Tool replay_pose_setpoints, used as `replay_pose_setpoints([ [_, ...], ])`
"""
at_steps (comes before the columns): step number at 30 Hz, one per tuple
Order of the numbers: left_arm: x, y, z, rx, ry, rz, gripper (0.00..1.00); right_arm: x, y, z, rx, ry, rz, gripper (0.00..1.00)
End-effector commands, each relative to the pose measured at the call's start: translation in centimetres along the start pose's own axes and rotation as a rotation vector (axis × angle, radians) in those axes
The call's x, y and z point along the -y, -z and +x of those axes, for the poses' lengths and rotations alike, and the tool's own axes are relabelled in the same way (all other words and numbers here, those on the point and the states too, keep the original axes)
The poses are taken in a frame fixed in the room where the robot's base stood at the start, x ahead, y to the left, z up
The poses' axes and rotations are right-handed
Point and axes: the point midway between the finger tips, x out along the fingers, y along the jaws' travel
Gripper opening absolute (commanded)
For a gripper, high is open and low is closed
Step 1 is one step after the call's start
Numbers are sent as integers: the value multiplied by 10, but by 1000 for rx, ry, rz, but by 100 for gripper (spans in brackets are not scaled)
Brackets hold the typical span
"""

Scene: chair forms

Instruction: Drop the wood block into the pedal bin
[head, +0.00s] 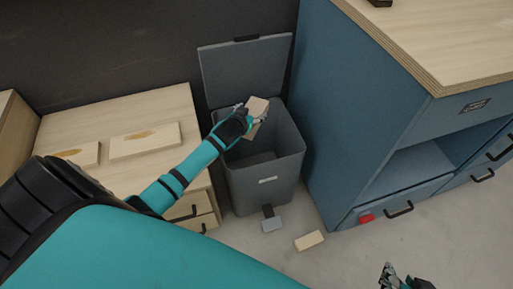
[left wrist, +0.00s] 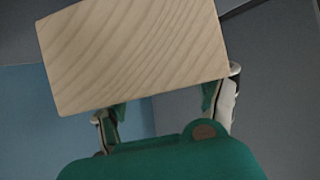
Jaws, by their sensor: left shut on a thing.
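A pale wood block (head: 257,107) is held in my left gripper (head: 250,118) above the open mouth of the grey pedal bin (head: 265,185). The bin's lid (head: 243,70) stands up at the back, and the grey pedal (head: 271,224) is at its front foot. In the left wrist view the wood block (left wrist: 135,50) fills the upper middle, with the fingers of my left gripper (left wrist: 168,108) on either side of its lower edge. My right gripper (head: 392,277) is at the lower right edge, partly cut off, over the floor; its jaw state is unclear.
Another wood block (head: 309,240) lies on the floor right of the pedal. A blue cabinet (head: 350,120) with a wooden top stands close to the bin's right. A low wooden drawer unit (head: 125,115) stands to the left. Open floor lies in front.

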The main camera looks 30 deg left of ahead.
Motion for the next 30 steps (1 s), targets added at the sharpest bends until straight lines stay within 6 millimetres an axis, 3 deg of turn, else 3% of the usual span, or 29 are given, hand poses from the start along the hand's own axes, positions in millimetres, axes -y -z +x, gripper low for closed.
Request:
replay_pose_setpoints([
  [6, 0, 2, 0, -3, 0, 0, 28, 0, 0, 0, -2, 0, 0, 40],
  [7, 0, 1, 0, -3, 0, 0, 72, 0, 0, 0, -1, 0, 0, 40],
  [13, 0, 1, 0, -2, 0, 0, 98, 0, 0, 0, -1, 0, 0, 40],
  [23, 0, -1, -2, 2, 0, 0, 100, 0, 0, 0, -1, 0, 0, 40],
  [30, 0, -2, -30, 1, -1, 1, 100, 0, 0, 0, -1, 0, 0, 40],
])
